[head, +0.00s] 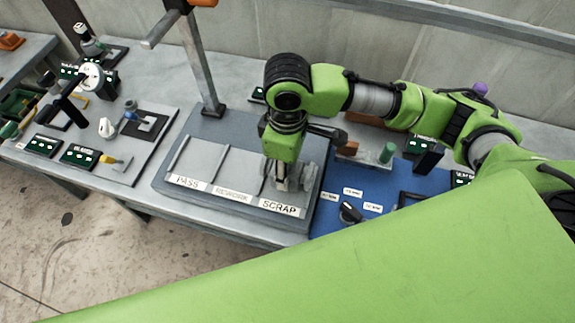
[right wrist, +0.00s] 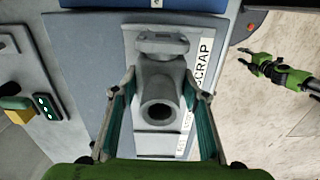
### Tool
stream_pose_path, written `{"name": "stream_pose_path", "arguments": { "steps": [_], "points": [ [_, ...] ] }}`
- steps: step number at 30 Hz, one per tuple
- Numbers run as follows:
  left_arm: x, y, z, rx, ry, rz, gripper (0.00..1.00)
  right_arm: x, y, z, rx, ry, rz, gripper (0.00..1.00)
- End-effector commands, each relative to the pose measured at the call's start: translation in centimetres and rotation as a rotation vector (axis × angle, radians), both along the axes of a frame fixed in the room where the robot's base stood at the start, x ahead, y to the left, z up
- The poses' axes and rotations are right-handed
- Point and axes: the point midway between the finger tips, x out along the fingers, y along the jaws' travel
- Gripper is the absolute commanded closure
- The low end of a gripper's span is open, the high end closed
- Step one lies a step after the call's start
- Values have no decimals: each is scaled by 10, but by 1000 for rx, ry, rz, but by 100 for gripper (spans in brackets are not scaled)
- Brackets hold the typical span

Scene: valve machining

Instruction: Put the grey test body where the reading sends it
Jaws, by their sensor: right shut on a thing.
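The grey test body (right wrist: 158,85) is a valve-like piece with a round open bore facing the right wrist camera and a flange at its far end. My right gripper (head: 280,184) is shut on it, with one finger on each side in the wrist view. In the head view the test body (head: 304,184) is partly hidden by the gripper. It is at the SCRAP bay (head: 279,208) of the grey sorting tray (head: 170,172); I cannot tell whether it touches the bay floor. My left gripper (right wrist: 249,57) shows small over the floor in the wrist view, its opening unclear.
The PASS bay (head: 187,182) and a middle bay lie left of SCRAP, and look empty. A metal post (head: 203,70) stands behind the tray. A blue mat with a black knob (head: 350,212) lies to the right. A dial gauge (head: 91,76) stands at the left.

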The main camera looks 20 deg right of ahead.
Motion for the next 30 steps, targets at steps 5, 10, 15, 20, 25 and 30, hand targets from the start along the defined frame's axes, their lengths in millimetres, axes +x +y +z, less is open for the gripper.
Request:
{"name": "stream_pose_path", "arguments": {
  "steps": [5, 10, 15, 20, 25, 30],
  "points": [
    [0, 0, 3, 0, 0, 0, 63, 1, 0, -6, 2, -4, -1, 100],
    [0, 0, 2, 0, 0, 0, 63, 1, 0, -6, 1, -5, -1, 100],
    [0, 0, 3, 0, 0, 0, 63, 0, 0, -9, 0, -1, -1, 49],
    [0, 0, 3, 0, 0, 0, 63, 0, 0, -9, 0, -1, -1, 42],
    [0, 0, 3, 0, 0, 0, 63, 0, 0, -9, 0, -2, -1, 42],
    [0, 0, 1, 0, 0, 1, 63, 2, 0, 1, 1, -6, -1, 42]
  ]
}}
